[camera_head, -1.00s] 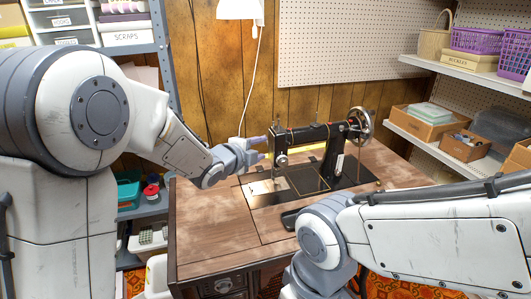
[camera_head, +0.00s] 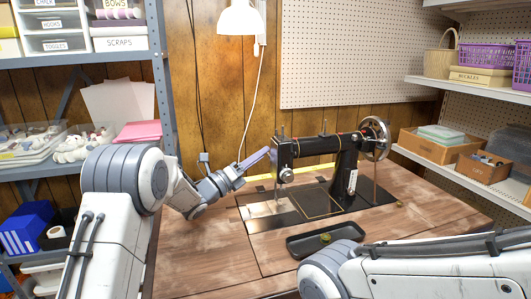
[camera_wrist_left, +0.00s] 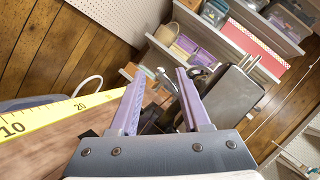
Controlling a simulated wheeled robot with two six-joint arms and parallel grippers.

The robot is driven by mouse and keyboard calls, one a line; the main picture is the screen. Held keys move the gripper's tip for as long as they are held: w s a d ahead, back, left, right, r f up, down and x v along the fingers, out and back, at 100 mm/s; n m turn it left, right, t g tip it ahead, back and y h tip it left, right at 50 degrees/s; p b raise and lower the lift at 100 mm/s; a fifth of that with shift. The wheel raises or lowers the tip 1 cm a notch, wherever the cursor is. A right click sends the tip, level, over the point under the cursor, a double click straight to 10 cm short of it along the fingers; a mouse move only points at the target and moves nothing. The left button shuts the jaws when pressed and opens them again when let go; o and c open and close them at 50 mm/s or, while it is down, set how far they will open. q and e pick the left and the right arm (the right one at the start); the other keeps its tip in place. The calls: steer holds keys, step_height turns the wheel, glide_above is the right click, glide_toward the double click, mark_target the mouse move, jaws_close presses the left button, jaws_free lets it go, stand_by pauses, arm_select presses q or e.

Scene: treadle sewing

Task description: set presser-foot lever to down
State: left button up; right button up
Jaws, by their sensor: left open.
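The black sewing machine (camera_head: 318,150) stands on the wooden table, its needle head at the left end. My left gripper (camera_head: 264,154) is beside the left end of that head, fingers pointing up and to the right. The left wrist view shows its two purple fingers (camera_wrist_left: 160,76) apart. The machine's head (camera_wrist_left: 232,95) is just right of the fingers there. A small curved metal part (camera_wrist_left: 165,80) shows between the fingertips; I cannot tell whether it is the presser-foot lever or whether it is touched. The lever's position is not clear in the head view. My right gripper is out of view.
A yellow measuring tape (camera_wrist_left: 50,113) runs along the table's back edge. The table's left part (camera_head: 205,250) is clear. A white lamp (camera_head: 240,18) hangs above.

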arm_select(q)
steer(key=shift+x, duration=1.6)
steer(key=shift+c, duration=0.4)
